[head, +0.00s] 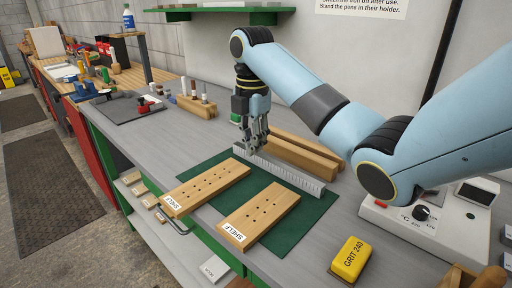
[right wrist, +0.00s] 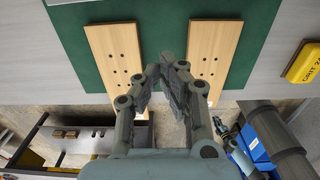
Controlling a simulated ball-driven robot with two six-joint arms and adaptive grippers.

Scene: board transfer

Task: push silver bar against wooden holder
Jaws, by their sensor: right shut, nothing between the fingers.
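The long silver bar (head: 285,172) with a ridged side lies along the back edge of the green mat (head: 312,206) in the head view. The wooden holder (head: 300,157), two long parallel wooden rails, lies just behind it. I cannot tell whether bar and holder touch. My right gripper (head: 251,148) points down at the bar's left part, near its front side, and covers some of it. Its fingers are shut and empty; in the right wrist view the gripper (right wrist: 167,68) hangs between two boards. The bar does not show there. My left gripper is out of view.
Two drilled wooden boards marked SHELF, a left one (head: 207,186) and a right one (head: 259,215), lie on the mat in front. A yellow GRIT 240 block (head: 350,260) and a soldering station (head: 425,222) stand at the right. A wooden block with small bottles (head: 197,106) stands behind left.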

